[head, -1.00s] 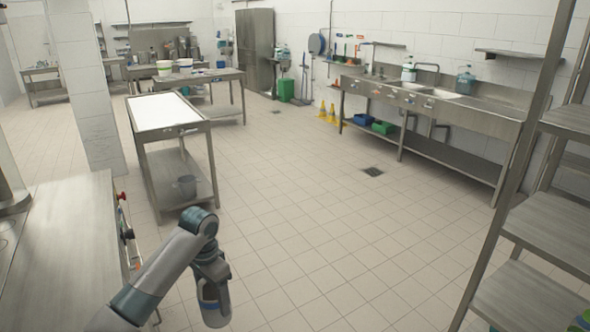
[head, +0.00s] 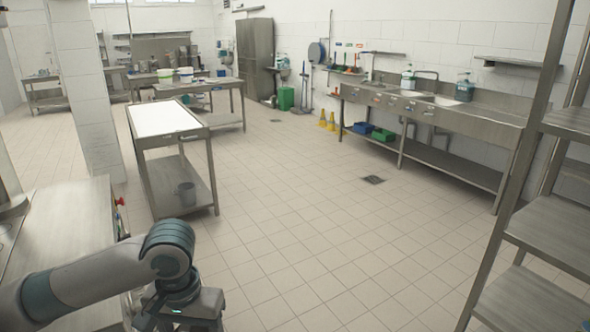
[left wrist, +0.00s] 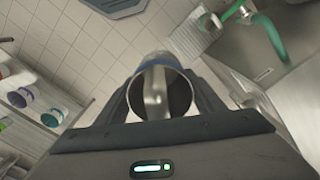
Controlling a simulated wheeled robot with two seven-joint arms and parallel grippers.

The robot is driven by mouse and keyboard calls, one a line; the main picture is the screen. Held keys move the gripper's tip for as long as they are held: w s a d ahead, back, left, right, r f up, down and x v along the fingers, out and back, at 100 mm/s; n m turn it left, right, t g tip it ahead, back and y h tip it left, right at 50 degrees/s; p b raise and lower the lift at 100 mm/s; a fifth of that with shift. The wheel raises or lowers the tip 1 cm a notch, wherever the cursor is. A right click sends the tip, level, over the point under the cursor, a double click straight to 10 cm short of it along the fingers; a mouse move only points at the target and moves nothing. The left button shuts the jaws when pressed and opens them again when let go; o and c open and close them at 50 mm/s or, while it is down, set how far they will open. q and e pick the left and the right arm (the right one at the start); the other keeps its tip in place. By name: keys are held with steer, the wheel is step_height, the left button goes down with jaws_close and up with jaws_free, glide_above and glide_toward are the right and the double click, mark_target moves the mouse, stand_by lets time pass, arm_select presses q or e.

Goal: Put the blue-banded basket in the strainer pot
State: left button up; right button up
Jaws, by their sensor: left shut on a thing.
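My left gripper (left wrist: 160,82) is shut on the blue-banded basket (left wrist: 158,65). In the left wrist view the basket is a metal cylinder with a round open mouth and a blue band, between the two dark fingers. In the head view my left arm bends at the lower left; its gripper is cut off by the bottom edge and the basket cannot be made out there. I cannot pick out the strainer pot in either view. My right gripper is not in view.
In the left wrist view, several containers with coloured bands (left wrist: 50,117) stand at the left, and a green curved handle or hose (left wrist: 270,40) lies by metal surfaces at upper right. Middle floor is clear.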

arm_select(q)
steer(key=shift+s+a+f+n, duration=0.1)
steer(key=shift+s+a+n, duration=0.3)
steer(key=shift+s, duration=0.3)
steer(key=shift+s+a+n, duration=0.2)
steer(key=shift+s+a, duration=0.3)
steer(key=shift+s, duration=0.2)
